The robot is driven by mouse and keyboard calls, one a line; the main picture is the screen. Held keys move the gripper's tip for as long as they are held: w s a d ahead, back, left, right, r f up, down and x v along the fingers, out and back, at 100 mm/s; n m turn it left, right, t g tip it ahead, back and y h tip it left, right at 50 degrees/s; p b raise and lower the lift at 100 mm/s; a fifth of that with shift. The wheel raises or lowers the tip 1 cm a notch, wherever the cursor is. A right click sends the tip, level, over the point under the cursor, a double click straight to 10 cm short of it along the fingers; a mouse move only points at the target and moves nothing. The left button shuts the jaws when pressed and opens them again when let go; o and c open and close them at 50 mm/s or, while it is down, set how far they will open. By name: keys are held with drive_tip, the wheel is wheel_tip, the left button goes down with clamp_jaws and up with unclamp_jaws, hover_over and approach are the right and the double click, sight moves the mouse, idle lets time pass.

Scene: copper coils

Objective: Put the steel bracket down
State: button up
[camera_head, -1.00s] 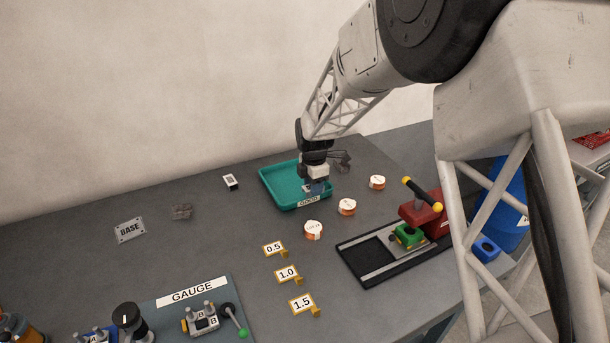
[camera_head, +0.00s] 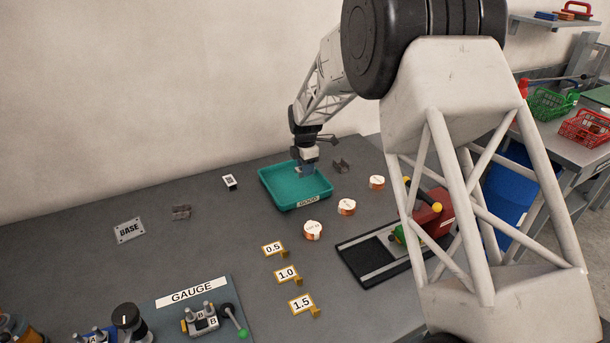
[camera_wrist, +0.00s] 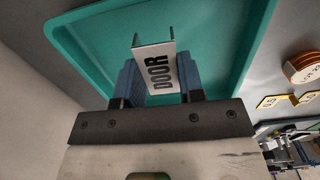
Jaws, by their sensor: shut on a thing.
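The tray floor (camera_wrist: 215,40) shows behind the bracket in the wrist view. I cannot tell whether the bracket touches the floor. In the head view the bracket is mostly hidden by the fingers.
Copper coils (camera_head: 346,207) stand in front of the tray. A red press (camera_head: 432,212) on a black base is at right. The table left of the tray is mostly clear.

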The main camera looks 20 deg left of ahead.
sight(305, 182)
drive_tip(key=shift+f, duration=0.15)
drive_tip(key=shift+f, duration=1.65)
drive_tip(key=shift+f, duration=0.15)
drive_tip(key=o, duration=0.9)
drive_tip(key=shift+r, duration=0.2)
wheel_tip(305, 182, up, 12)
